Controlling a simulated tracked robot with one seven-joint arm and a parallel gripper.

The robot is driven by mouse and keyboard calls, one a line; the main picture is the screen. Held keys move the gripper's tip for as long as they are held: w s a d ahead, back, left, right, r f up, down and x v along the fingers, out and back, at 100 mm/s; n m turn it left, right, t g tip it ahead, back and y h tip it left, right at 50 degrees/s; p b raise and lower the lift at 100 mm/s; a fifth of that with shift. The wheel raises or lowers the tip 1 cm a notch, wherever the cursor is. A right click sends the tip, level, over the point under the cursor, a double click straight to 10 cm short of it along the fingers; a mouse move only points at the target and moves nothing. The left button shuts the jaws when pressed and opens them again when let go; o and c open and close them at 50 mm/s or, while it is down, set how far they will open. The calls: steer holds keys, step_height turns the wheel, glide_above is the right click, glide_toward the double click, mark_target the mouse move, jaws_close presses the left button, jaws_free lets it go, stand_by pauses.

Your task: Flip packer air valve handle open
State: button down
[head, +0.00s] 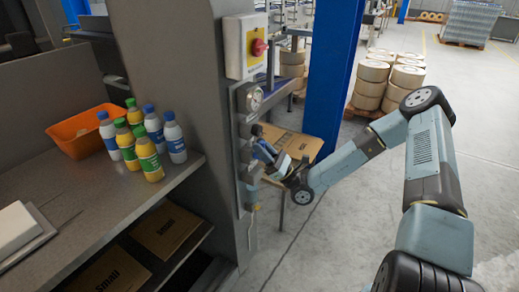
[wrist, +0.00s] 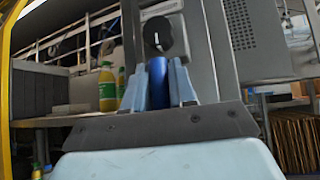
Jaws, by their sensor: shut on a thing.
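The packer's air valve sits on a narrow vertical panel (head: 240,180) on the side of the grey column, below a round pressure gauge (head: 254,98). My gripper (head: 266,152) reaches this panel from the right, at mid-height. In the wrist view its two pale blue fingers stand on either side of a darker blue handle (wrist: 158,98) and are shut on it. A dark round part with a white mark (wrist: 158,36) shows just beyond the fingertips. In the head view my gripper and wrist partly hide the valve, so the handle's exact angle is unclear.
A switch box with a red knob (head: 258,47) is above the gauge. Left, a grey counter (head: 80,205) holds several bottles and an orange bin (head: 72,138).

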steer(key=shift+w+d+m+t, duration=0.1)
steer(key=shift+w+m+t, duration=0.2)
steer(key=shift+m+t, duration=0.3)
steer(key=c, duration=1.1)
jaws_free()
steer(key=shift+f, duration=0.1)
steer(key=shift+o, duration=0.3)
steer(key=shift+s, duration=0.1)
steer(key=v, duration=1.3)
steer(key=shift+d+f, duration=0.2)
steer(key=shift+d, duration=0.15)
